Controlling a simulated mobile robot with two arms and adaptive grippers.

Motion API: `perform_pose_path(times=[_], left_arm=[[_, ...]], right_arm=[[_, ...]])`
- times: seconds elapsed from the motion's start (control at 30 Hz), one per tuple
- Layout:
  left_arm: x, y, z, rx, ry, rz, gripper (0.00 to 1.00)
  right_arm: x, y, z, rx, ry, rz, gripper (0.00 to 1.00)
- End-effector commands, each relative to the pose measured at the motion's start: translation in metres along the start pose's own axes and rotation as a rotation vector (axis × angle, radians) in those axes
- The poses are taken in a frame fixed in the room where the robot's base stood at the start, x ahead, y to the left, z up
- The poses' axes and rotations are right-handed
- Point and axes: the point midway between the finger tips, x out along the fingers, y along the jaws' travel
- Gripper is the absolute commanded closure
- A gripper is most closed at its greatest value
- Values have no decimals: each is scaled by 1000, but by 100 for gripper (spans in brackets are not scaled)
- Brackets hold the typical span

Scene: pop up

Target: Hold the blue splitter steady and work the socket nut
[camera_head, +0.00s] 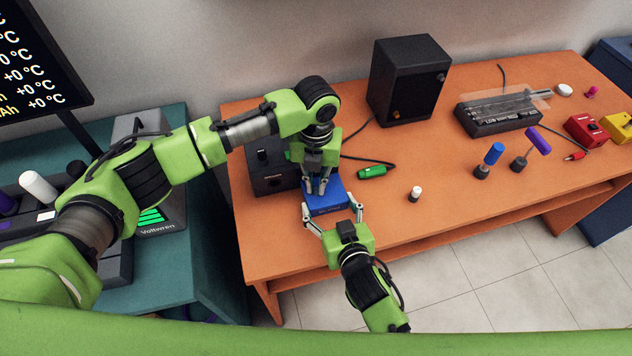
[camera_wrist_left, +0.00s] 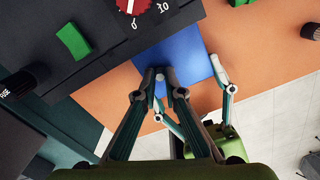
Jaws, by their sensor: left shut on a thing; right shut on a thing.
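The blue splitter (camera_head: 328,203) is a flat blue box near the left front of the orange table, against a black box. It also shows in the left wrist view (camera_wrist_left: 190,55). My right gripper (camera_head: 332,214) comes from the front edge, its fingers on the two sides of the splitter, shut on it. My left gripper (camera_head: 319,192) points down on the splitter's top, its fingertips (camera_wrist_left: 160,74) close together and shut on the socket nut. The fingers mostly hide the nut.
The black box (camera_head: 272,183) with a red dial and green switch adjoins the splitter. A green plug (camera_head: 372,172) and a small white-topped knob (camera_head: 415,193) lie right of it. A black speaker-like box (camera_head: 405,80) stands behind. The table's right front is clear.

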Motion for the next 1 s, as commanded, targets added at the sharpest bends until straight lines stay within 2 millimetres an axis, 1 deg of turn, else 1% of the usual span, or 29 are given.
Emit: perform_pose_path(times=[0.03,0.07,0.1,0.13,0.17,0.47,0.57,0.67,1.0], left_arm=[[-3,0,1,108,-4,-1,100],[-3,0,1,180,-4,-1,100],[-3,-1,1,186,-3,-2,82],[-2,-1,1,182,-3,-2,75],[-2,-1,1,181,-3,-2,71],[-1,0,0,178,-2,0,71],[-5,0,1,177,-2,-1,71],[-17,-1,1,177,-4,-2,71],[-88,-1,1,178,-6,-2,71]], right_arm=[[0,3,7,-3,-16,6,65],[0,3,7,-3,-16,6,65],[0,3,7,-3,-16,6,65],[0,3,7,-3,-16,6,65],[0,2,7,-3,-16,6,65],[0,2,6,-4,-14,5,65],[0,2,6,-4,-14,4,65],[0,2,6,-3,-13,4,65],[0,1,6,-3,-12,3,65]])
